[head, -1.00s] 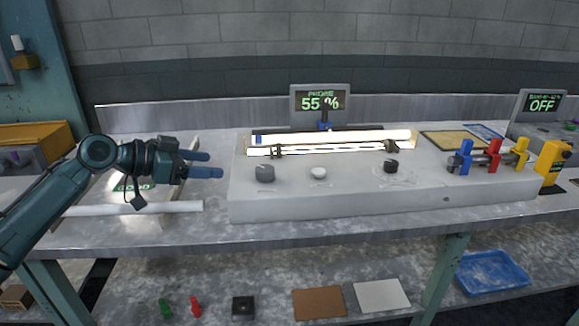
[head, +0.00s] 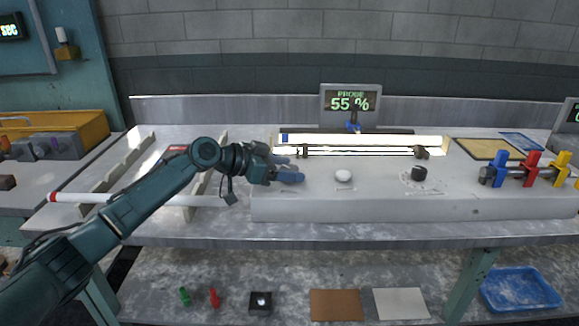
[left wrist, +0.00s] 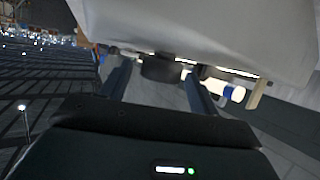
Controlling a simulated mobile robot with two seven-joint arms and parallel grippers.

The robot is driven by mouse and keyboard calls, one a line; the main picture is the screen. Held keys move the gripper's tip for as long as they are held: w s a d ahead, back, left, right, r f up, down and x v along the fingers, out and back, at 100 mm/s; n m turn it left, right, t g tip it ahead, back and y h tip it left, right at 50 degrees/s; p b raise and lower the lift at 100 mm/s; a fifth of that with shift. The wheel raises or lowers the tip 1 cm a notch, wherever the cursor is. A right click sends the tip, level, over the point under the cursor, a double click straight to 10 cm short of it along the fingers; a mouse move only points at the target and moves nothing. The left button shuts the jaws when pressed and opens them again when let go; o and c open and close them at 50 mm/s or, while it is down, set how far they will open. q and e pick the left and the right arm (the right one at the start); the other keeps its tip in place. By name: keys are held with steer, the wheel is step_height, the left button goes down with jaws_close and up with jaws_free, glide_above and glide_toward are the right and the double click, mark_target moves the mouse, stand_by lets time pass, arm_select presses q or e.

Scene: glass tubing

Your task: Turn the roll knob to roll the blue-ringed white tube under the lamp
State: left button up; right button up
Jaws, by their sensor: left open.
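The white tube with a blue ring (head: 284,139) lies lengthwise in the brightly lit strip at the back of the pale console (head: 400,206). Its blue-ringed end also shows in the left wrist view (left wrist: 236,94). My left gripper (head: 291,170) is open at the console's left end. In the left wrist view a dark round knob (left wrist: 160,69) stands ahead, between the open fingers and apparently free of them. The gripper hides this knob in the head view. A white knob (head: 343,176) and a black knob (head: 419,173) stand farther right. My right gripper is not in view.
A probe display (head: 350,100) reading 55 % stands behind the lit strip. A red-ended white tube (head: 80,198) lies at left, behind my arm. Blue, red and yellow clamps (head: 533,165) stand at the right. A blue tray (head: 520,289) sits on the lower shelf.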

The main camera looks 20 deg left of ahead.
arm_select(q)
steer(key=shift+w+d+f, duration=0.2)
steer(key=shift+w+d, duration=0.15)
steer(key=shift+d, duration=0.05)
